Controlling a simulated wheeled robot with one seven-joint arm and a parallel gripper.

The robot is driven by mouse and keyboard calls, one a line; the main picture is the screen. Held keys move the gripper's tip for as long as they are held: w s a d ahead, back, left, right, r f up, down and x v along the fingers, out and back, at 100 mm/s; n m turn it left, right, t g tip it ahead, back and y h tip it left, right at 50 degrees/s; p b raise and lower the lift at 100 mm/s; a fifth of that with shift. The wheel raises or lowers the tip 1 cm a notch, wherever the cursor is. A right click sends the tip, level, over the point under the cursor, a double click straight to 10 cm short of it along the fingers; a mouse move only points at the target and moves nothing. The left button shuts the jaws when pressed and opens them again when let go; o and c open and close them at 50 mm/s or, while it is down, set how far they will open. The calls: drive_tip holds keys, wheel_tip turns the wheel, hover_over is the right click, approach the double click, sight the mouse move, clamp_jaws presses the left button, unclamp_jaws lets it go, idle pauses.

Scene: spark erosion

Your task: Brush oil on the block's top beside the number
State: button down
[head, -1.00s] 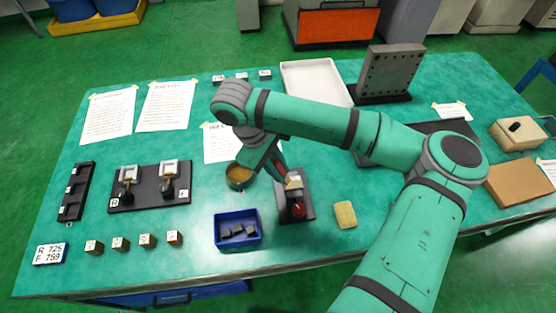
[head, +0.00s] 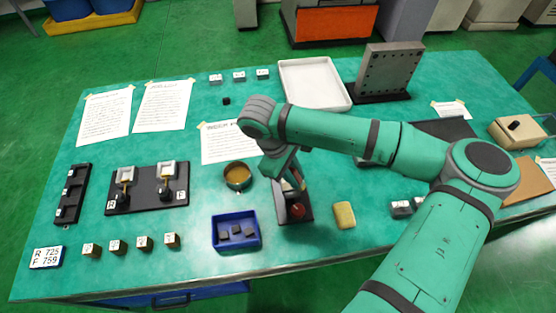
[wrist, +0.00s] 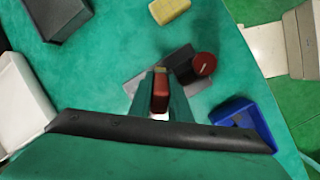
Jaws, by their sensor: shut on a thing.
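My gripper (wrist: 160,95) is shut on a narrow red-brown thing (wrist: 160,90) with a tan end, which looks like the brush. In the head view, my gripper (head: 288,176) is low over the dark holder (head: 305,214) with a round red knob (head: 298,210). The block in that holder is mostly hidden by my gripper; its number cannot be read. I cannot tell whether the brush touches it. The holder also shows in the wrist view (wrist: 182,60). A round pot of amber oil (head: 238,170) stands left of my gripper.
A blue bin (head: 236,244) with dark pieces and a yellow sponge (head: 344,215) flank the holder. A black stand (head: 147,205) with two fixtures, several small blocks (head: 143,242) and a white tray (head: 313,68) stand farther off.

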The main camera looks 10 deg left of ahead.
drive_tip(key=shift+w+d, duration=0.25)
drive_tip(key=shift+d, duration=0.4)
drive_tip(key=shift+w+d+r, duration=0.1)
drive_tip(key=shift+d, duration=0.25)
drive_tip(key=shift+s+a, duration=0.2)
drive_tip(key=shift+a, duration=0.85)
drive_tip(key=shift+s+a, duration=0.85)
drive_tip(key=shift+a, duration=1.45)
wheel_tip(320, 180, up, 8)
drive_tip(key=shift+s, duration=0.15)
drive_tip(key=shift+a, duration=0.15)
